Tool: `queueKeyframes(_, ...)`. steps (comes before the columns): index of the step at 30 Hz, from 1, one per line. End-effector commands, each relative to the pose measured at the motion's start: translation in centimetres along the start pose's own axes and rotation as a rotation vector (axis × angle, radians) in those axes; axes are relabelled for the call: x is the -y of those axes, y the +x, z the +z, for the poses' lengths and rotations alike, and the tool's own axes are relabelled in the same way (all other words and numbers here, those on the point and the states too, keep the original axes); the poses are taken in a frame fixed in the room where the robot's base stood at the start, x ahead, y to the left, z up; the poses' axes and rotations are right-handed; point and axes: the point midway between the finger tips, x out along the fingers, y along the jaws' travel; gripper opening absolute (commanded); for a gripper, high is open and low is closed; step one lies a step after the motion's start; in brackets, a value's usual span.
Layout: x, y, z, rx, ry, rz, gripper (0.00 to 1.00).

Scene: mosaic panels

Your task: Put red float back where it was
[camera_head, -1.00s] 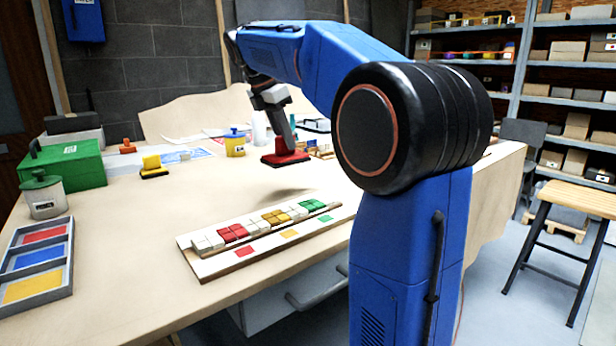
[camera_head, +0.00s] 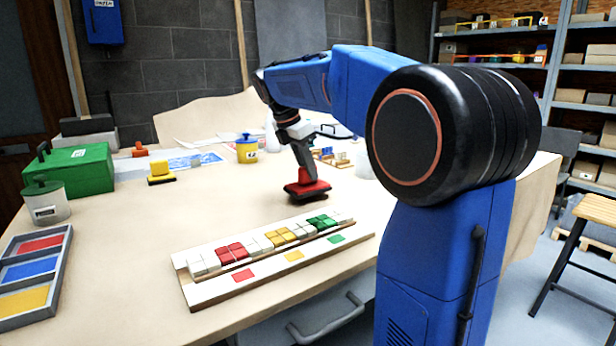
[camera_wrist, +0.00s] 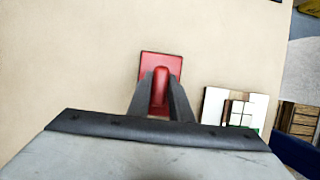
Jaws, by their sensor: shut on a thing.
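The red float (camera_head: 307,188) has a flat red plate with a raised red grip on top. My gripper (camera_head: 304,174) is shut on that grip. The float is over the bare table behind the mosaic panel, and I cannot tell whether it touches the wood. In the wrist view the red float (camera_wrist: 161,66) sits between my two dark gripper fingers (camera_wrist: 161,92), its plate flat to the camera. A yellow float (camera_head: 160,173) stands on the table at the left, and a smaller orange one (camera_head: 139,149) is behind it.
The mosaic panel (camera_head: 189,290) with white, red, yellow and green tiles lies at the front. A tray (camera_head: 62,258) of colours and a green box (camera_head: 70,172) are at the left. A yellow tub (camera_head: 246,152) stands behind. The table middle-left is clear.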

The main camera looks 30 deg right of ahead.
Motion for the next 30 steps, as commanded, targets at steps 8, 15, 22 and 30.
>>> queueKeyframes(8,0.0,2.0,-0.8,0.0,0.001,0.0,0.01)
queueKeyframes(15,0.0,2.2,-0.9,0.0,0.0,0.0,0.01)
queueKeyframes(22,0.0,2.2,-0.9,0.0,0.0,0.0,0.37)
queueKeyframes(30,0.0,2.0,-0.8,0.0,0.001,0.0,0.37)
